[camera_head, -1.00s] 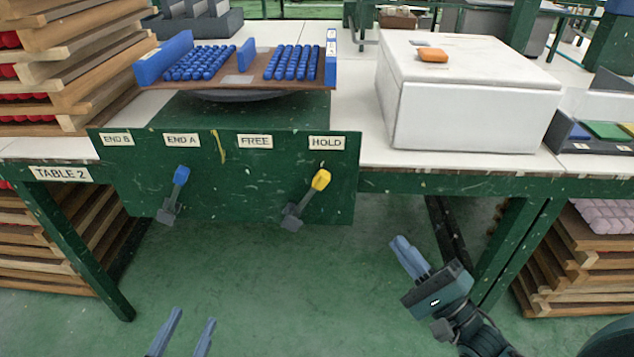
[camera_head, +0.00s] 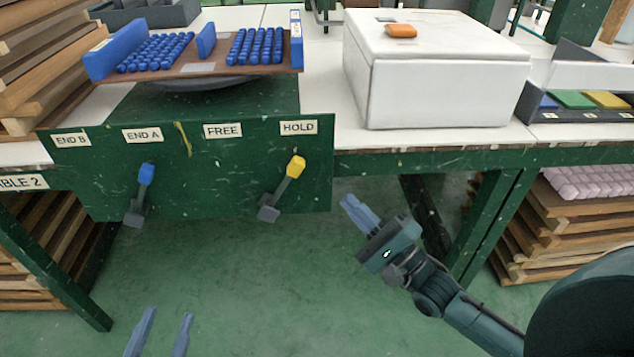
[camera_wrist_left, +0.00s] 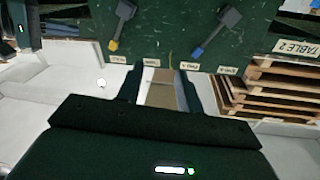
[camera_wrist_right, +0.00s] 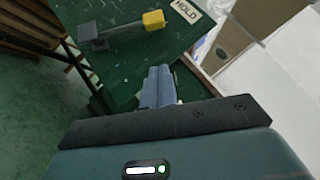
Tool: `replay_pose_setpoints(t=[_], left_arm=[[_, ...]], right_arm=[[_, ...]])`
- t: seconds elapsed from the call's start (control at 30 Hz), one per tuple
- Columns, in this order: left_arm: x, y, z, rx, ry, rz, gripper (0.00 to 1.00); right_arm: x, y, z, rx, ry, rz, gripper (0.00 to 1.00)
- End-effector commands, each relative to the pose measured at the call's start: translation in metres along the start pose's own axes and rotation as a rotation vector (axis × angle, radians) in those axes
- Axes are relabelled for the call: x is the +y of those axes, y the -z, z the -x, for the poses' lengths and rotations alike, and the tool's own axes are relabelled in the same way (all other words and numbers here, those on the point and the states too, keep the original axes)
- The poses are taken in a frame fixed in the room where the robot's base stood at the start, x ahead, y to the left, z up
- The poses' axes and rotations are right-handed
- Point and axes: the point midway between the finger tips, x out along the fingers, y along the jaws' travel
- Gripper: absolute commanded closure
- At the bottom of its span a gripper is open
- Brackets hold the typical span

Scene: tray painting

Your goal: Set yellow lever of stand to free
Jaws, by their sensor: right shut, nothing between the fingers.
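The yellow lever (camera_head: 295,167) is on the stand's green front panel (camera_head: 205,180) and leans up to the right, its tip just under the HOLD label (camera_head: 298,128). The FREE label (camera_head: 222,131) is to its left. The yellow lever also shows in the right wrist view (camera_wrist_right: 152,20). A blue lever (camera_head: 146,174) is further left, near END A. My right gripper (camera_head: 352,206) is shut and empty, right of and below the yellow lever, apart from it. My left gripper (camera_head: 164,326) is open and empty, low in front of the panel.
A tray (camera_head: 198,68) with blue pieces sits on top of the stand. A white box (camera_head: 440,90) with an orange item (camera_head: 401,31) stands on the table to the right. Stacked wooden trays (camera_head: 40,60) are at the left. The floor before the panel is clear.

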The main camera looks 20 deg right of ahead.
Motion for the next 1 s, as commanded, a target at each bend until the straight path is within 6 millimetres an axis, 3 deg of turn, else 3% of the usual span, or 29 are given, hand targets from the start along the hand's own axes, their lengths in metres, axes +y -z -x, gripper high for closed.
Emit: replay_pose_setpoints(t=[0.2,0.4,1.0], left_arm=[[0.004,-0.001,0.0,0.054,-0.006,-0.013,0.64],[0.007,0.002,0.001,0.087,-0.015,-0.019,0.64],[0.006,0.003,0.0,0.079,-0.019,-0.017,0.64]], right_arm=[[0.0,0.0,-0.049,-0.003,0.006,0.0,1.0],[0.001,-0.02,-0.07,-0.001,0.002,-0.003,1.0],[-0.001,-0.029,-0.078,-0.001,-0.003,0.002,1.0]])
